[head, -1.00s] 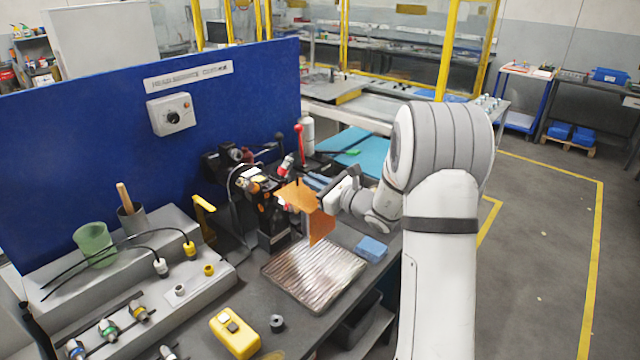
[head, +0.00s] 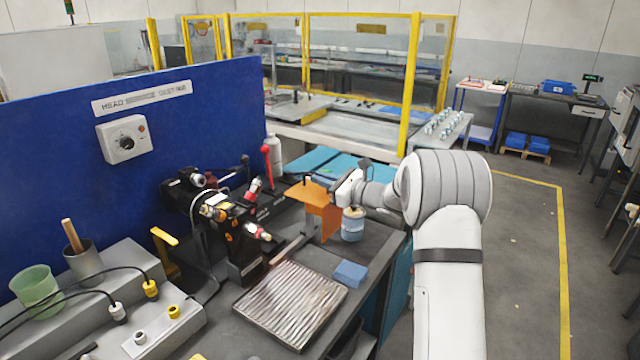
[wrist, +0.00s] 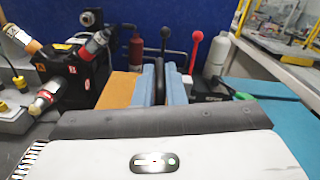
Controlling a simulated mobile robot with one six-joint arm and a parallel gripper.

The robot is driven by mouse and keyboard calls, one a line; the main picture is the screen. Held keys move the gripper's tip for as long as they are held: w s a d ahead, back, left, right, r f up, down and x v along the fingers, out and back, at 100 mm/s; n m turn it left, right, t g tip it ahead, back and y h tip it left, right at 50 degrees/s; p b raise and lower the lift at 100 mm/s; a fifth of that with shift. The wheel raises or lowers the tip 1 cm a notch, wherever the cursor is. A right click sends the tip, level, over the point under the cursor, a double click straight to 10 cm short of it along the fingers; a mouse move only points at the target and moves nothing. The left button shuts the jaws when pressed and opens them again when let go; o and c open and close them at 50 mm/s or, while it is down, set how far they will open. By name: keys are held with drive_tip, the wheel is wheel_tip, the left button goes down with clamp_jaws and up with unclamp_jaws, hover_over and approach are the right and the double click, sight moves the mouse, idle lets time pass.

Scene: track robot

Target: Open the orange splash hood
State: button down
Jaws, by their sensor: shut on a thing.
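The orange splash hood (head: 322,215) stands out to the right of the black test fixture (head: 240,235), whose front and fittings are uncovered in the head view. My gripper (head: 335,191) is at the hood's upper right edge, shut on it. In the wrist view the orange panel (wrist: 117,91) lies just left of the blue fingers (wrist: 163,82). The fixture (wrist: 75,72) shows at the left there, apart from the hood. The exact grip spot is hidden by the fingers.
A jar (head: 352,226) stands close beside the hood under my wrist. A blue block (head: 350,273) and ribbed tray (head: 290,305) lie in front. A red-knobbed lever (head: 267,165) and white bottle (head: 274,150) stand behind. The blue panel (head: 180,120) backs the bench.

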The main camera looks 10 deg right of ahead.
drive_tip(key=shift+s+f, duration=0.1)
drive_tip(key=c, duration=1.5)
unclamp_jaws()
drive_tip(key=shift+s+a, duration=0.15)
drive_tip(key=shift+a, duration=0.1)
drive_tip(key=b+v, duration=0.2)
drive_tip(key=v, duration=0.6)
drive_tip(key=shift+a, duration=0.1)
